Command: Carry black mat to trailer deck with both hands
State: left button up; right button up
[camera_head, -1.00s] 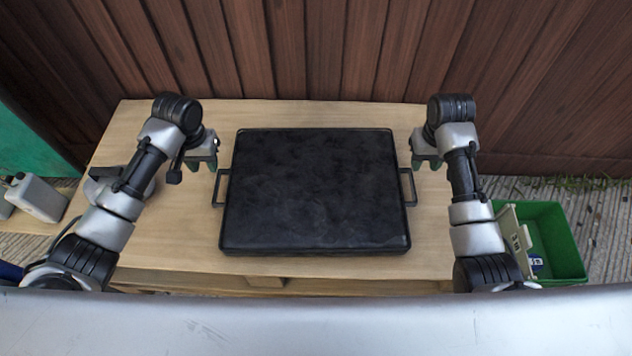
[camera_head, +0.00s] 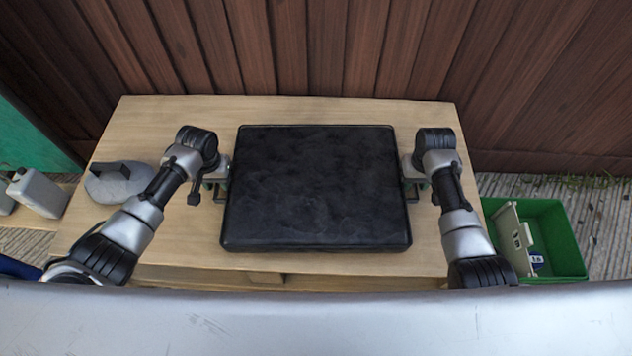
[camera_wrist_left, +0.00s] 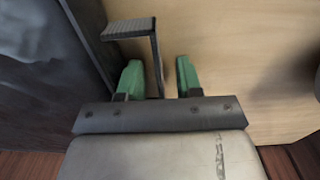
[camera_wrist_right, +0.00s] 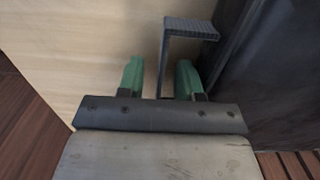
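The black mat (camera_head: 316,188) lies flat on the wooden table, a dark rectangle with a raised rim and a handle on each side. In the left wrist view its left handle (camera_wrist_left: 130,28) stands between the green fingers of my left gripper (camera_wrist_left: 158,78), which is open with gaps on both sides. In the right wrist view the right handle (camera_wrist_right: 190,26) runs between the green fingers of my right gripper (camera_wrist_right: 160,78), also open around it. In the head view both grippers sit at the mat's sides, largely covered by my wrists. No trailer deck can be made out.
The wooden table (camera_head: 300,108) has bare room around the mat. A grey round weight-like object (camera_head: 112,186) lies at its left. A green crate (camera_head: 560,235) with items stands at the right, a grey canister (camera_head: 38,192) at the left. A brown plank wall (camera_head: 320,45) closes the back.

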pick_arm(q)
jog(key=shift+f, duration=0.15)
pick_arm(e)
jog(key=shift+f, duration=0.15)
pick_arm(q)
grip_shut()
pick_arm(e)
grip_shut()
dwell(1.1)
